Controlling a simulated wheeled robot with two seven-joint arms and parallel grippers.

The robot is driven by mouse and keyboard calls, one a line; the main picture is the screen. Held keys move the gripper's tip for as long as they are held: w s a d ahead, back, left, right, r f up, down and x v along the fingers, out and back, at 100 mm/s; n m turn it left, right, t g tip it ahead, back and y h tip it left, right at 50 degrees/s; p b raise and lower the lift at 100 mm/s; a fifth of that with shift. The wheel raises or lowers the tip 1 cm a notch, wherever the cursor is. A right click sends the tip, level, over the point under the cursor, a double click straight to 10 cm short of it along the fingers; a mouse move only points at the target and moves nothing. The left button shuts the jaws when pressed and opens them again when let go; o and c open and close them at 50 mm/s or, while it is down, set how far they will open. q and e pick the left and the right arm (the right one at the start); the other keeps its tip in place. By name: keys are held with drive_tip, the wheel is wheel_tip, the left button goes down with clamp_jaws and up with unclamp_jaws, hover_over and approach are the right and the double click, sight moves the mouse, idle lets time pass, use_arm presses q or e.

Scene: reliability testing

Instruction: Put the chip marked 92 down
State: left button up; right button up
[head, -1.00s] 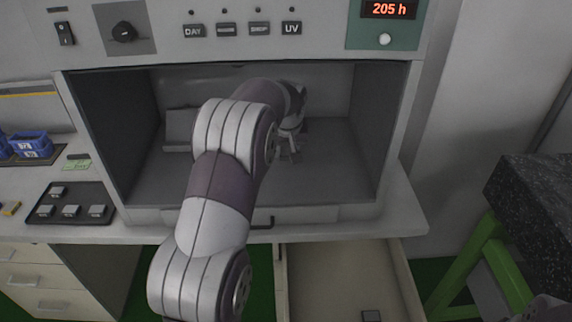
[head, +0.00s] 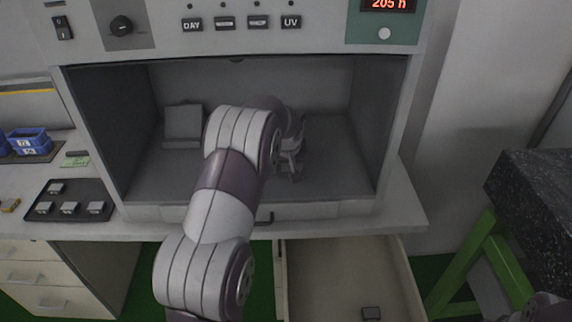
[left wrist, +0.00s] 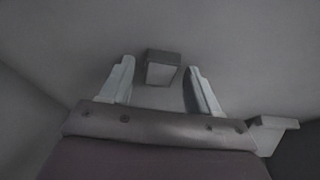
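My left arm reaches into the open test chamber (head: 340,185), and my left gripper (head: 291,178) is low over its floor, right of centre. In the left wrist view the two fingers (left wrist: 160,66) are spread, with a small grey chip (left wrist: 162,72) between and just beyond the tips. Gaps show on both sides of the chip, so the fingers do not appear to touch it. No number can be read on it. In the head view I cannot make this chip out near the gripper. My right gripper does not show clearly; only a dark piece is at the lower right edge.
A grey block (head: 183,122) stands at the chamber's back left. A dark tray (head: 70,201) with several chips lies left of the chamber, near blue bins (head: 28,140). A black slab (head: 535,205) on green legs stands right.

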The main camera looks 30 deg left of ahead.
use_arm(q)
drive_tip(key=v, duration=1.2)
drive_tip(key=s+d+f+m+g, duration=0.1)
drive_tip(key=s+d+f+m, duration=0.1)
drive_tip(key=s, duration=0.5)
drive_tip(key=s+d+f+m+h, duration=0.1)
drive_tip(key=s+d+f+m, duration=0.1)
drive_tip(key=s+d+f, duration=0.2)
drive_tip(key=s+d+f+m+g+h, duration=0.1)
drive_tip(key=s+d+f+m, duration=0.1)
drive_tip(key=s+d, duration=0.6)
drive_tip(key=s+f, duration=0.1)
drive_tip(key=s, duration=0.3)
drive_tip(key=shift+f+g+p, duration=0.3)
drive_tip(key=shift+f+p, duration=0.1)
drive_tip(key=shift+d, duration=0.15)
